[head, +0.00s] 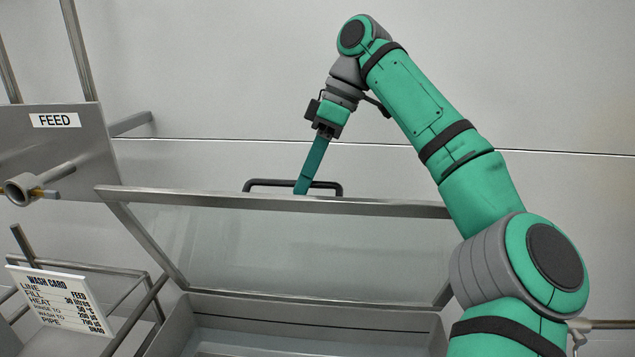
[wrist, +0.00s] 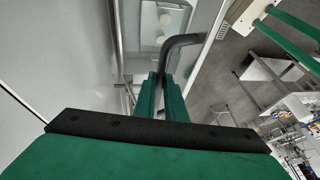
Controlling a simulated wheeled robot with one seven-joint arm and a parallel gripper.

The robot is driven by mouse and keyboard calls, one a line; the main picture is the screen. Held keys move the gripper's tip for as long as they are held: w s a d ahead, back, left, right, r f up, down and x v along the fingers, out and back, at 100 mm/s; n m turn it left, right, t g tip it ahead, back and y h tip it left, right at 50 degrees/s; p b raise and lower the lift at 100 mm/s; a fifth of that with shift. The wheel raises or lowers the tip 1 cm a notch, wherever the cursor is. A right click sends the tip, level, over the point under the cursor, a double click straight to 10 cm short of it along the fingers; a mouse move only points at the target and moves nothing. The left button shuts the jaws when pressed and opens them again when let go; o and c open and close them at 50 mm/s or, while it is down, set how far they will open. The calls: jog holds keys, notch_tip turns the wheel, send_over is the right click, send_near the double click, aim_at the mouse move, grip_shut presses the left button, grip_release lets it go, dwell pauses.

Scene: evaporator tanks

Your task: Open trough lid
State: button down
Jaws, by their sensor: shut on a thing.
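The trough lid (head: 310,237) is a clear panel in a metal frame. In the head view it stands raised and tilted, its lower edge at the back of the metal trough (head: 310,308) and its top rail up. A black bar handle (head: 262,183) sits on the top rail, and it also shows in the wrist view (wrist: 184,41). My gripper (head: 302,187) reaches down to the handle from above and is shut on it. In the wrist view its two green fingers (wrist: 168,82) are close together at the handle, and the exact contact is partly hidden.
A metal panel with a FEED label (head: 55,120) and a pipe end (head: 22,190) stand at the left. A WASH CARD (head: 60,300) hangs by a rail at lower left. A plain wall (head: 220,70) is behind.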

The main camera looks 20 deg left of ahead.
jog(key=shift+w+a, duration=0.25)
jog(key=shift+a, duration=0.05)
jog(key=c, duration=1.8)
grip_release()
jog(key=shift+d, duration=0.15)
jog(key=shift+v, duration=3.8)
jog(key=shift+w, duration=0.1)
